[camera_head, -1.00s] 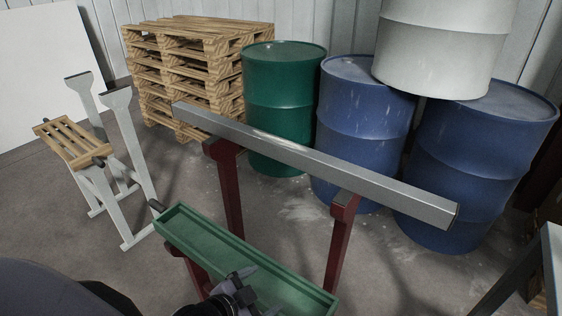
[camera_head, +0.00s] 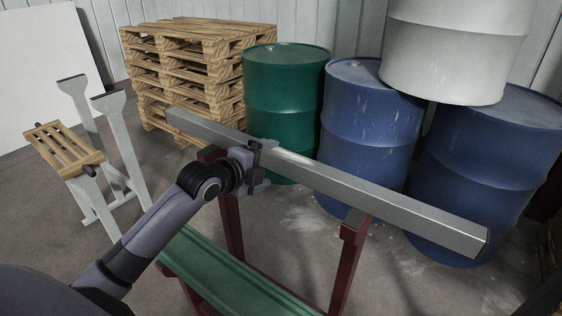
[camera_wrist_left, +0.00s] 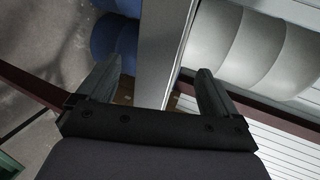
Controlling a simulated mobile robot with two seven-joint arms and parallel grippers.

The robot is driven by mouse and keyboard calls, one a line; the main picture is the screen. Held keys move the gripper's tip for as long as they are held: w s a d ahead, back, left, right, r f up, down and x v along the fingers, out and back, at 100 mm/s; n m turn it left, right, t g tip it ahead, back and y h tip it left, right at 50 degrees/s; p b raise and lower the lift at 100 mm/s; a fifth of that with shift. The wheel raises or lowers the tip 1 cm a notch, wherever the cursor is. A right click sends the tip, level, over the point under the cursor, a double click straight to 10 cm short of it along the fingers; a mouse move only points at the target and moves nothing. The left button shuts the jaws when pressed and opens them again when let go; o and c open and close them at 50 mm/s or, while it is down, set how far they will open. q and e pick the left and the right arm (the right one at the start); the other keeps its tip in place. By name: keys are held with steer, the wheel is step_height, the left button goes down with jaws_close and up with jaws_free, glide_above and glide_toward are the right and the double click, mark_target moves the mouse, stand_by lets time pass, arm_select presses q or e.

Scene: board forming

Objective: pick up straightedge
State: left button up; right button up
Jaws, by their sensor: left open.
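The straightedge (camera_head: 395,192) is a long grey metal bar with a square section. It lies across the two dark red uprights of a stand, slanting from upper left to lower right. My left gripper (camera_head: 261,164) is at the bar, left of its middle, near the left upright. In the left wrist view the straightedge (camera_wrist_left: 161,45) runs between the two open fingers of my left gripper (camera_wrist_left: 158,78). Gaps show on both sides of the bar, so the fingers do not clamp it. My right gripper is not in view.
A green tray (camera_head: 215,268) sits low on the stand's front (camera_head: 345,262). Behind are a green drum (camera_head: 285,95), blue drums (camera_head: 372,125), a white drum (camera_head: 450,45) and stacked pallets (camera_head: 185,70). A white frame with a wooden seat (camera_head: 65,147) stands left.

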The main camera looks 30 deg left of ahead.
mark_target(276, 161)
arm_select(q)
steer(key=shift+d+x, duration=0.15)
steer(key=shift+x, duration=1.25)
steer(key=shift+d+x, duration=0.2)
steer(key=shift+x, duration=1.15)
steer(key=shift+s, duration=0.1)
jaws_close()
steer(key=shift+r, duration=0.2)
